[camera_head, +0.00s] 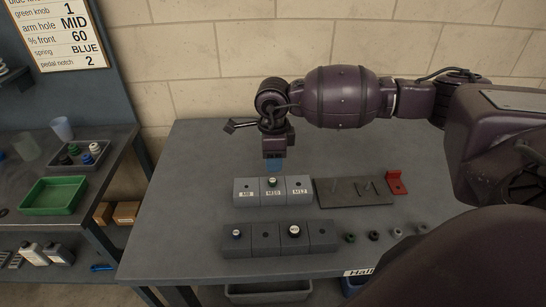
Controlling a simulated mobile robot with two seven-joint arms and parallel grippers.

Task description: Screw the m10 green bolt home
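A row of light grey blocks labelled M8, M10 and M12 (301,190) stands on the grey table. A small bolt with a green-marked head (272,182) stands upright in the top of the middle M10 block (272,195). How deep it sits is too small to tell. My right gripper (275,166) points straight down just above the M10 block, its blue fingertips over the bolt head and seemingly a little apart from it. Whether the fingers are open or shut cannot be made out. My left gripper is out of view.
A darker block row (265,240) in front holds a blue-marked and a white-topped bolt. A dark plate (335,198) with upright pins and a red bracket (397,185) stand to the right. Several small round parts (374,235) lie front right. The table's left side is clear.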

